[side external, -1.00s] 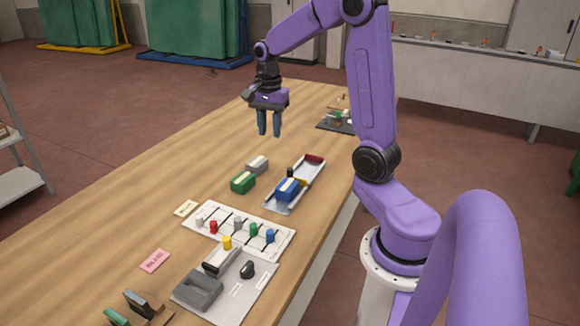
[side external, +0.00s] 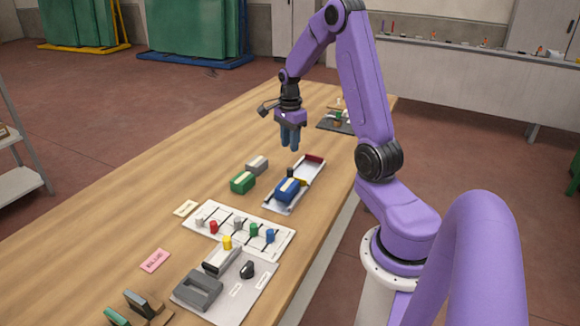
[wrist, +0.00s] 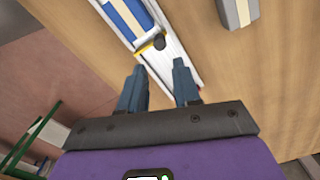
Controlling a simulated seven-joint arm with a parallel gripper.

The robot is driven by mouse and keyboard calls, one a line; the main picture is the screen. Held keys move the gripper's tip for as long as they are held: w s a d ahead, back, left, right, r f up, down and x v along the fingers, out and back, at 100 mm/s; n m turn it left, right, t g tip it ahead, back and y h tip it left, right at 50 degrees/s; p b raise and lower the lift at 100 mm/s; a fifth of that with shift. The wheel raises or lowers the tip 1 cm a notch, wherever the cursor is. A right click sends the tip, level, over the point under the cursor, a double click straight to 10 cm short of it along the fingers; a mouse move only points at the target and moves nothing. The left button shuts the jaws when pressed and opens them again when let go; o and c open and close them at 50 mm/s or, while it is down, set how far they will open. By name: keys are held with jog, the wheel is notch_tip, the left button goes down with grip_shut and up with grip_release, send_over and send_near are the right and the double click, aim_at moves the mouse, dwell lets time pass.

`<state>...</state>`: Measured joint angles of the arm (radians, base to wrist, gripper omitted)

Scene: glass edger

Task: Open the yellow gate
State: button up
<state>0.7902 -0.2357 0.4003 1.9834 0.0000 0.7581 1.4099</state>
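A narrow white tray (side external: 277,207) lies on the table with a blue block (side external: 287,190) in it and a dark red piece (side external: 314,159) at its far end. The yellow gate (wrist: 146,47) shows as a thin yellow strip across the tray in the wrist view, just past the blue block (wrist: 126,17). A black knob (wrist: 159,42) sits beside it; the knob also shows in the side view (side external: 290,173). My gripper (side external: 290,148) is above the tray's far end, pointing down and empty. In the wrist view its fingers (wrist: 157,68) are apart, near the gate but not visibly touching it.
A green block (side external: 243,183) and a grey block (side external: 257,166) stand left of the tray. A white board with several coloured pegs (side external: 262,241) lies nearer. A dark board (side external: 335,122) is beyond. The table's left side (side external: 180,160) is clear.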

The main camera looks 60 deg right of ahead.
aim_at(290, 169)
notch_tip(290, 169, down, 9)
jog(key=shift+f, duration=0.1)
dwell(0.3)
grip_shut()
